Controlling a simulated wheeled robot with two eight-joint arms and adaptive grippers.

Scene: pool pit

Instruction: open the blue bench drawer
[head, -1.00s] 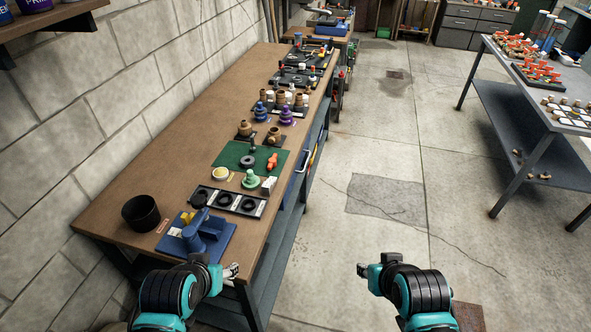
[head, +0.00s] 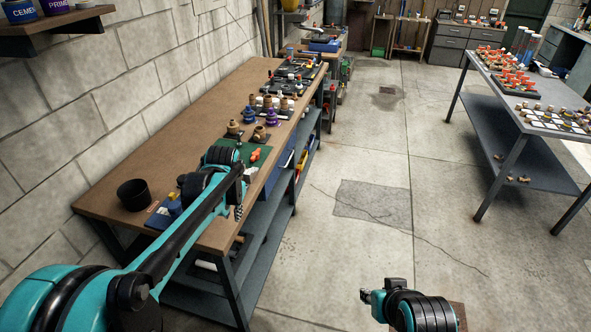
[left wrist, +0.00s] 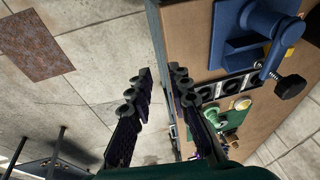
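The blue bench drawer (head: 281,174) shows under the right edge of the wooden bench top (head: 150,165), partly hidden by my left arm. Its front looks about flush with the bench, though small in view. My left gripper (head: 239,212) is at the bench's right edge, nearer to me than the drawer and apart from it. In the left wrist view its fingers (left wrist: 160,75) are spread and empty, beside the bench edge. A small pale bar between the fingers low in that view may be the handle; I cannot tell. My right gripper (head: 365,295) hangs over the floor, away from the bench.
A blue vise-like tool (left wrist: 250,35), a black cup (head: 138,194) and a green mat (head: 262,152) with fittings are on the bench. A grey lower shelf (head: 262,235) runs underneath. The concrete floor (head: 350,235) right of the bench is clear up to another table (head: 540,120).

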